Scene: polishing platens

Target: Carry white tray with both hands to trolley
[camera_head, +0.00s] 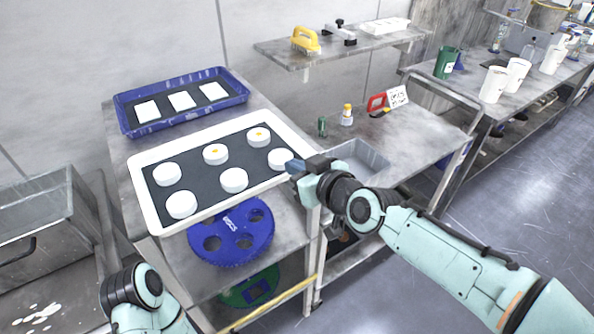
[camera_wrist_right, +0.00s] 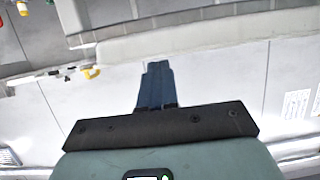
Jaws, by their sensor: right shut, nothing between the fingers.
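The white tray (camera_head: 146,204) has a dark liner and carries several round white pieces. It lies on a metal stand in the head view, its front edge reaching over the lower shelf. My right gripper (camera_head: 297,168) is at the tray's right end with its fingers shut and empty. Its shut fingers also show in the right wrist view (camera_wrist_right: 157,75), pointing at a pale band that I cannot name for sure. Whether they touch the tray I cannot tell. My left arm shows at the lower left, its fingers not visible. A metal trolley (camera_head: 432,130) with a handle stands to the right.
A blue tray (camera_head: 126,118) with white squares sits behind the white tray. A blue disc (camera_head: 232,229) lies on the shelf below. The trolley top holds a grey bin (camera_head: 366,158), small bottles and a red-handled tool (camera_head: 377,103). A wall shelf (camera_head: 345,50) hangs above.

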